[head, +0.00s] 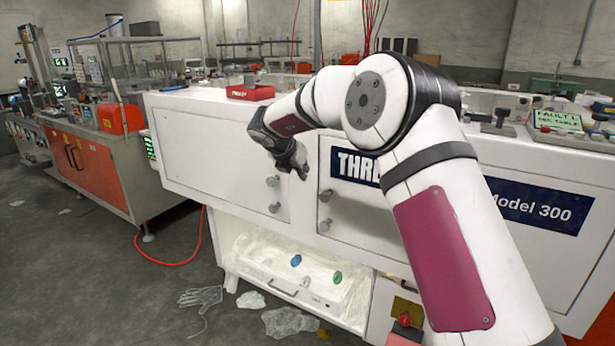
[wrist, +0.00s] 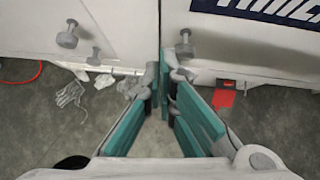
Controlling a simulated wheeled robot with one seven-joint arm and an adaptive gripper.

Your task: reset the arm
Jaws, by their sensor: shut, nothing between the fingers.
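My gripper (head: 302,169) is at the end of my white arm, in front of the white machine cabinet (head: 215,150) in the head view. In the wrist view my gripper's teal-padded fingers (wrist: 166,80) come together at the tips, and nothing shows between them. The fingertips appear close to the cabinet front, near the seam between two doors; I cannot tell whether they touch it. Grey door knobs (head: 273,181) show below and beside the gripper. Part of the cabinet is hidden behind my arm.
An open bin (head: 345,310) with clear film and a few coloured pieces sits low under the cabinet. A clear glove (head: 201,297) and crumpled film (head: 290,322) lie on the floor. A red box (head: 250,92) stands on the cabinet top. The floor at left is mostly clear, crossed by a red hose (head: 165,263).

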